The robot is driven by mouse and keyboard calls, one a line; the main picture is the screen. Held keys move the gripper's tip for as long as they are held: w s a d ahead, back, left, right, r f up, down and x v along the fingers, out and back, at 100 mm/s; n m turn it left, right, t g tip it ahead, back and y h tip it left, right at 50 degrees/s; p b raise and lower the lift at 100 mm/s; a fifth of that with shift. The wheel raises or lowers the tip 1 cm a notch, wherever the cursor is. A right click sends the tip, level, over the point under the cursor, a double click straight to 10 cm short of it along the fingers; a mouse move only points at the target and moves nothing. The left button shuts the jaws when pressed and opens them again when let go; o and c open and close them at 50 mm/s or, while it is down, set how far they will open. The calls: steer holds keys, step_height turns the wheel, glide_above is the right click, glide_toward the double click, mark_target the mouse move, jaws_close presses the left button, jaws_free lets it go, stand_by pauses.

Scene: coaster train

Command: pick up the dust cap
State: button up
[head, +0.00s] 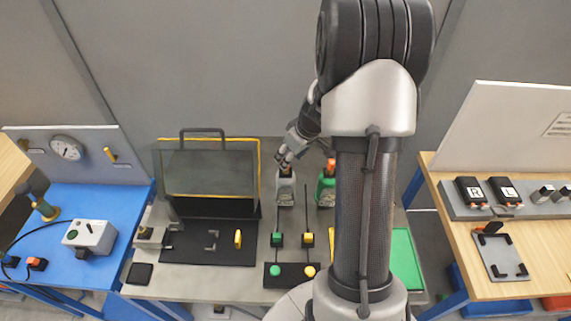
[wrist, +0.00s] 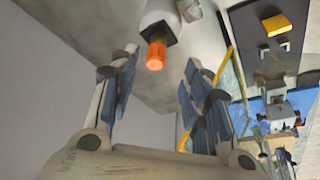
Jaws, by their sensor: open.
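An orange cap (wrist: 155,54) sits on a black collar (wrist: 158,32) at the end of a pale body in the wrist view. It is the likeliest dust cap, but I cannot be sure. My gripper (wrist: 160,68) is open, and the cap appears between its two fingers without visible contact. In the head view my gripper (head: 284,160) is just above a grey bottle (head: 286,190) with a dark top. A green bottle (head: 326,191) with an orange top (head: 331,165) stands to its right, partly behind my arm.
A glass-fronted case (head: 210,170) with a handle stands left of the bottles. A blue bench (head: 60,210) is at left and a wooden bench (head: 500,260) at right.

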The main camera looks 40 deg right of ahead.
steer(key=x, duration=0.4)
steer(key=shift+w+d+f, duration=0.2)
steer(key=shift+d, duration=0.05)
steer(key=shift+c, duration=0.3)
steer(key=c, duration=0.8)
steer(key=shift+r, duration=0.15)
steer(key=shift+c, duration=0.2)
